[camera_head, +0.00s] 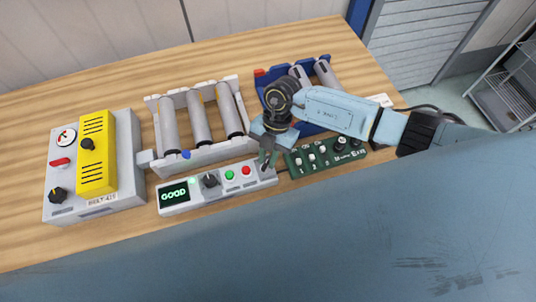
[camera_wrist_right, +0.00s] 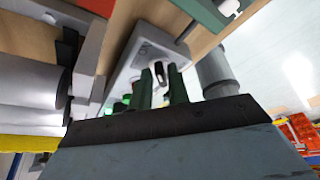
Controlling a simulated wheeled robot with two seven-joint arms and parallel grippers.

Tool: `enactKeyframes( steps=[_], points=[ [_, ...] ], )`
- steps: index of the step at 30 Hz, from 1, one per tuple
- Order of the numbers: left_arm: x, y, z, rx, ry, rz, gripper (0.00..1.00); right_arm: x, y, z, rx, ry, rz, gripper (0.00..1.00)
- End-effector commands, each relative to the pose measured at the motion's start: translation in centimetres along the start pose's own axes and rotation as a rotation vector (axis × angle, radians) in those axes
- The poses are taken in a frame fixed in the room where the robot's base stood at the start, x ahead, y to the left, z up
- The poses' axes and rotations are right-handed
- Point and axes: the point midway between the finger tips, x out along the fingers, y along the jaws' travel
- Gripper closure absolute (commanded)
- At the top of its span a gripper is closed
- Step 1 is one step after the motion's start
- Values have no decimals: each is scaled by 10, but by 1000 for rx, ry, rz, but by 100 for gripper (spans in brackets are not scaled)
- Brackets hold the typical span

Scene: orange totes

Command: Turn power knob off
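A grey control panel (camera_head: 215,191) lies near the table's front edge. It has a green "GOOD" display, a black knob (camera_head: 210,180), and a green and a red button. My right gripper (camera_head: 267,160) points down over the panel's right end and partly hides it. In the right wrist view, a small black-and-white knob (camera_wrist_right: 158,72) on the panel shows between the two dark green fingertips (camera_wrist_right: 160,78). The fingers stand apart; I cannot tell whether they touch the knob. No label on it is readable. My left gripper is not in view.
A grey box (camera_head: 125,165) with a yellow cover (camera_head: 97,155) stands at the left. A white rack (camera_head: 195,157) with grey cylinders is behind the panel. A blue rack (camera_head: 268,90) is behind my right arm. A green board (camera_head: 325,155) with knobs sits just right.

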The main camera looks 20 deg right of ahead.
Motion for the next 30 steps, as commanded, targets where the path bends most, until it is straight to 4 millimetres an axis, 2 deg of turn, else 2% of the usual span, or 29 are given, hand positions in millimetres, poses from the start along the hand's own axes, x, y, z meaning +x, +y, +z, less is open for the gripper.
enactKeyframes(
  steps=[1,4,17,30],
  points=[
    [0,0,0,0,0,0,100,0,0,0,0,0,0,89],
    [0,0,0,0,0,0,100,0,0,0,0,0,0,100],
    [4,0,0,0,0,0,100,0,1,0,-50,0,-21,100],
    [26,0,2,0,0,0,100,1,7,0,-366,-2,-151,100]
  ],
)
